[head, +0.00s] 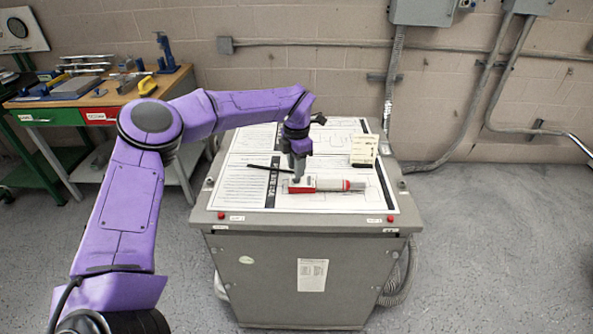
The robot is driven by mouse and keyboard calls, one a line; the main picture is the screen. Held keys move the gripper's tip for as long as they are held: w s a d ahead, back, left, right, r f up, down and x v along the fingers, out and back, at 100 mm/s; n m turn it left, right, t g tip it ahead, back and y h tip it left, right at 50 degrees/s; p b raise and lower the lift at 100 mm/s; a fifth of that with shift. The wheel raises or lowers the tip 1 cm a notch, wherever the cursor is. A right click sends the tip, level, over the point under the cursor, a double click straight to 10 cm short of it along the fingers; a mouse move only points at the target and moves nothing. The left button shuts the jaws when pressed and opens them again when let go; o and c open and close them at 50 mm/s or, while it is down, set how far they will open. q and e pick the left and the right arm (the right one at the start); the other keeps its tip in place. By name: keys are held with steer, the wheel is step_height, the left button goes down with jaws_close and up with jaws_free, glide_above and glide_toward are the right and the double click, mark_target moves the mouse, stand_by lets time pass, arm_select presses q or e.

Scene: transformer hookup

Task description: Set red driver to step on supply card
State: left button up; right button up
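A red and white device with a grey cylindrical right part, which I take for the red driver (330,185), lies on a printed white sheet (240,195) on top of the grey cabinet. My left gripper (298,177) points down at the driver's red left end, touching it or just above it. The fingers are small and partly merge with the driver, so I cannot tell whether they are open or shut on it. A small beige card (363,150) with print stands behind and right of the driver; I cannot read it. My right gripper is out of view.
The grey cabinet (270,285) has red buttons at its front edge. A thin black rod (264,167) lies on the sheet left of my gripper. A wooden workbench (100,97) with tools stands at the left. Conduits and boxes line the back wall.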

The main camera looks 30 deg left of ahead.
mark_target(319, 185)
arm_select(q)
step_height(319, 185, down, 3)
steer(key=shift+w+f, duration=0.1)
steer(key=shift+w, duration=0.05)
jaws_close()
steer(key=shift+m+p, duration=0.4)
steer(key=shift+m, duration=0.1)
steer(key=shift+m+p, duration=0.45)
steer(key=shift+m, duration=0.55)
steer(key=m+p, duration=0.1)
steer(key=m, duration=0.1)
steer(key=shift+m, duration=0.3)
steer(key=m+p, duration=0.1)
steer(key=m, duration=0.3)
steer(key=shift+m+p, duration=0.4)
steer(key=shift+m, duration=0.8)
